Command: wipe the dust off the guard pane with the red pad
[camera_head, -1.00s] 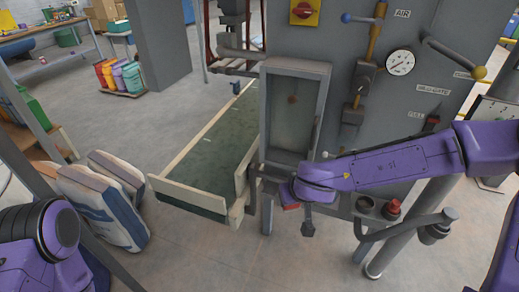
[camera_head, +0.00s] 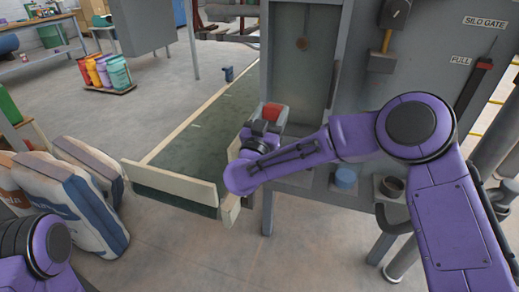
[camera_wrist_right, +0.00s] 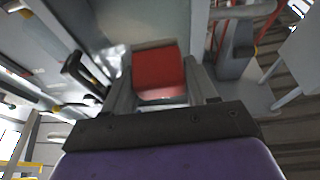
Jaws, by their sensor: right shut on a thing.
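My right gripper (camera_head: 264,122) is shut on the red pad (camera_head: 271,111) in front of the lower left part of the guard pane. In the right wrist view the red pad (camera_wrist_right: 158,70) sits between the two fingers of my right gripper (camera_wrist_right: 162,90). The guard pane (camera_head: 302,75) is a greyish, upright panel in a grey frame; a small brown round spot shows on it. The wrist view also shows a pale part of the pane (camera_wrist_right: 150,20) beyond the pad. I cannot tell whether the pad touches it. My left gripper is out of view; only its arm shows at lower left.
The grey machine cabinet (camera_head: 400,95) carries a lever and labels right of the pane. A blue cup-like thing (camera_head: 346,176) stands on its ledge. A green conveyor (camera_head: 195,150) with pale side rails lies to the left. Filled sacks (camera_head: 75,195) lean at far left.

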